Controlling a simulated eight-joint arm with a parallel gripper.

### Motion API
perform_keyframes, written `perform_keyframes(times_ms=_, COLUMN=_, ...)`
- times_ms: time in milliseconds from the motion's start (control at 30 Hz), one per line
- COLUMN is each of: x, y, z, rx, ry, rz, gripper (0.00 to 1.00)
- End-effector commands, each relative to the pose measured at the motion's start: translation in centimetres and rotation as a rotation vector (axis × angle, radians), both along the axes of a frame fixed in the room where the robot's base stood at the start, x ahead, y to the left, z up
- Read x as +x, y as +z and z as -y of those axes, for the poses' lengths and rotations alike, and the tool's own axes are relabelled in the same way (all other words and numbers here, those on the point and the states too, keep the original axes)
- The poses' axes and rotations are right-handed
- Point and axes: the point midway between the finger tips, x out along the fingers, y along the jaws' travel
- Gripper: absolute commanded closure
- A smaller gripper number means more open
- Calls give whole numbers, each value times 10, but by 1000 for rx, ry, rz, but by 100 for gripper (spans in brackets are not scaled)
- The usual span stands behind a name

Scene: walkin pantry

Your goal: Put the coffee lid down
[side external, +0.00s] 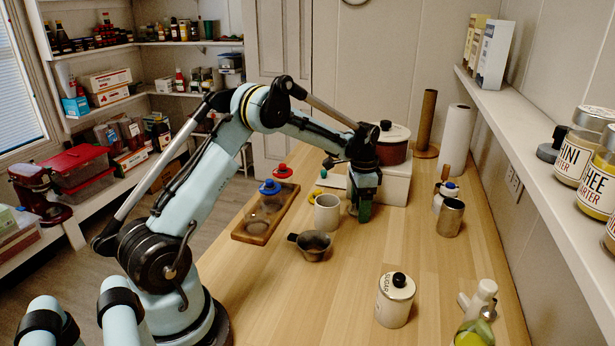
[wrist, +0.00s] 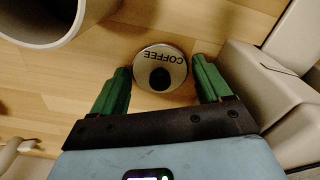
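The coffee lid (wrist: 148,60) is a pale round disc marked COFFEE with a black knob, seen from above in the wrist view. It appears to lie flat on the wooden counter. My gripper (wrist: 162,72) has its green fingers spread wide on either side of the lid, with narrow gaps showing between fingers and rim. In the side view my gripper (side external: 363,208) points down close to the counter, and the lid is mostly hidden by the fingers there.
A sugar canister (side external: 395,300) stands nearer. The middle right counter (side external: 410,245) is clear.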

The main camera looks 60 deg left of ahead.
Motion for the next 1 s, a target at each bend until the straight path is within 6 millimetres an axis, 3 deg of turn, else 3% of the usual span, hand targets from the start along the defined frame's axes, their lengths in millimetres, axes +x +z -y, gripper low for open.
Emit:
perform_keyframes(times_ms=233, x=0, y=14, z=0, rx=0, ry=0, rz=0, gripper=23)
perform_keyframes(times_ms=700, x=0, y=103, z=0, rx=0, ry=0, rz=0, gripper=23)
perform_keyframes(times_ms=1000, x=-2, y=127, z=4, rx=3, ry=5, rz=8, gripper=23)
